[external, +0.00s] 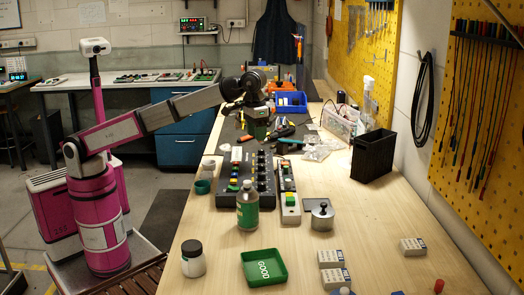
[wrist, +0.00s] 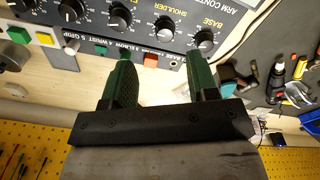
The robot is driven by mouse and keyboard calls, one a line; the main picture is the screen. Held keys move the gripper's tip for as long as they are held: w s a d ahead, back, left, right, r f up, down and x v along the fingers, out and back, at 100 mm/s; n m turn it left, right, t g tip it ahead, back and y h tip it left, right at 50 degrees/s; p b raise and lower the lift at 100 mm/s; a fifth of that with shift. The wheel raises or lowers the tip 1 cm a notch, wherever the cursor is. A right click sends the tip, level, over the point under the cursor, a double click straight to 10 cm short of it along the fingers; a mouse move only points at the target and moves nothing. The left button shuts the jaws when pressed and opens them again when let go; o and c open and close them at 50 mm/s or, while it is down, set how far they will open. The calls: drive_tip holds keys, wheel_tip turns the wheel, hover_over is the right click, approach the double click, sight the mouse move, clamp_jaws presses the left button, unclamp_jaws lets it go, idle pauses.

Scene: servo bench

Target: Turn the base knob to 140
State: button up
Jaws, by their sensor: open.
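The control panel (wrist: 235,14) has a row of black knobs with light dial marks in the wrist view. The base knob (wrist: 204,38) is the rightmost, under the label BASE, and the shoulder knob (wrist: 165,27) is beside it. I cannot read the base knob's setting. My gripper (wrist: 159,58) is open, its two green fingers apart with nothing held between them. The fingertips reach toward the panel's edge, and the base knob lies beyond the right one.
Green, yellow and orange buttons (wrist: 150,59) line the panel's edge. In the external view a bottle (external: 247,208) stands at the panel's near end, and a button box (external: 290,205) lies right of it. Tools (external: 285,132) lie near my gripper. A black bin (external: 373,156) stands at right.

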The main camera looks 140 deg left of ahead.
drive_tip(key=w+d+f+m, duration=0.1)
drive_tip(key=d, duration=0.3)
drive_tip(key=w+d+f+m, duration=0.1)
drive_tip(key=w+d, duration=0.1)
drive_tip(key=d, duration=0.1)
drive_tip(key=w+d+f+t, duration=0.1)
drive_tip(key=w+d, duration=0.1)
drive_tip(key=d, duration=0.2)
drive_tip(key=shift+w+d+f+m, duration=0.2)
drive_tip(key=shift+d+m, duration=0.1)
drive_tip(key=shift+m, duration=0.1)
drive_tip(key=w+d+f+m, duration=0.1)
drive_tip(key=d, duration=0.3)
drive_tip(key=w+d+f, duration=0.1)
drive_tip(key=d, duration=0.3)
drive_tip(key=w+d+f+m+t, duration=0.1)
drive_tip(key=d, duration=0.3)
drive_tip(key=shift+w+m, duration=0.15)
drive_tip(key=shift+m, duration=0.15)
drive_tip(key=shift+d+f, duration=0.1)
